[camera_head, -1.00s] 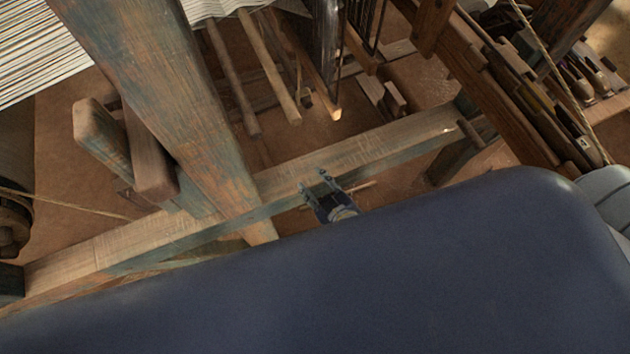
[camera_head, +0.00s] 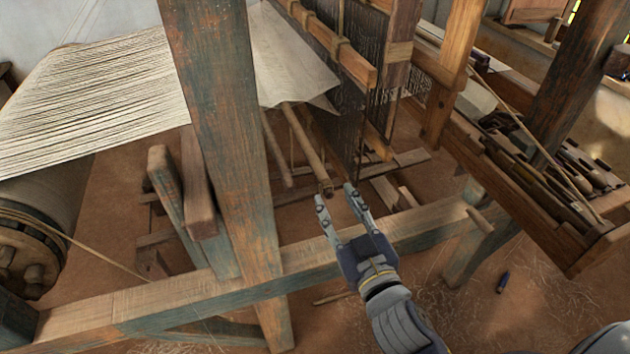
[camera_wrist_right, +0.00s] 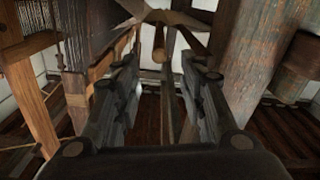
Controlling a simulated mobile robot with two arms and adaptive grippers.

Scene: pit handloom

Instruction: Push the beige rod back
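The beige rod (camera_head: 306,148) slopes down from under the pale cloth in the head view, and its near end lies just beyond my right fingertips. A second, shorter-looking rod (camera_head: 277,150) runs beside it on the left. My right gripper (camera_head: 335,195) is open, its two fingers apart and pointing at the loom. In the right wrist view, a round rod end (camera_wrist_right: 158,55) shows ahead in the gap between the open fingers (camera_wrist_right: 162,78). I cannot tell whether a finger touches it. My left gripper is not in view.
A thick wooden post (camera_head: 222,130) stands left of my right gripper. A long low beam (camera_head: 190,288) crosses below it. Dark hanging heddles (camera_head: 355,75) are behind and right of the rod. A cloth roll (camera_head: 45,215) is at the left.

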